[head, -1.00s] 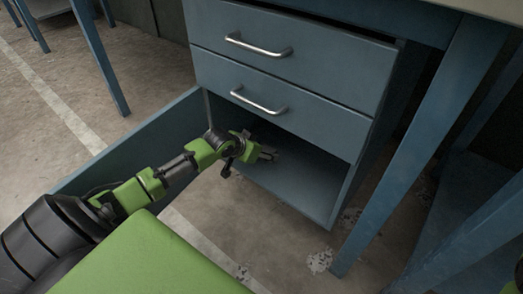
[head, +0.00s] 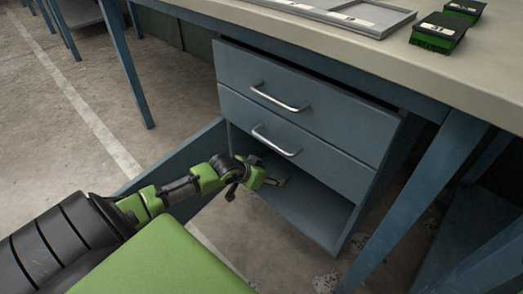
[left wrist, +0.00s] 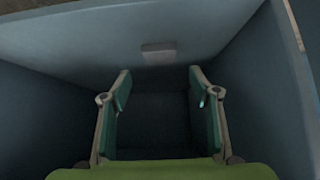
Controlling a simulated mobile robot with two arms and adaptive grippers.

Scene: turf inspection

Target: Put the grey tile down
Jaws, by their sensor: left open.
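My left gripper (head: 276,180) reaches into the open lower compartment of the blue cabinet (head: 345,150). In the left wrist view its two fingers (left wrist: 160,76) are spread wide with nothing between them. A small grey tile (left wrist: 159,54) lies against a pale inner surface of the compartment, just beyond the fingertips and apart from them. In the head view I cannot clearly tell the tile from the fingers. My right gripper is not in view.
Two closed drawers (head: 330,125) with metal handles sit above the compartment. A blue table leg (head: 405,200) stands to the right. On the tabletop above are a grey tray (head: 395,22) and turf blocks with green undersides (head: 438,33).

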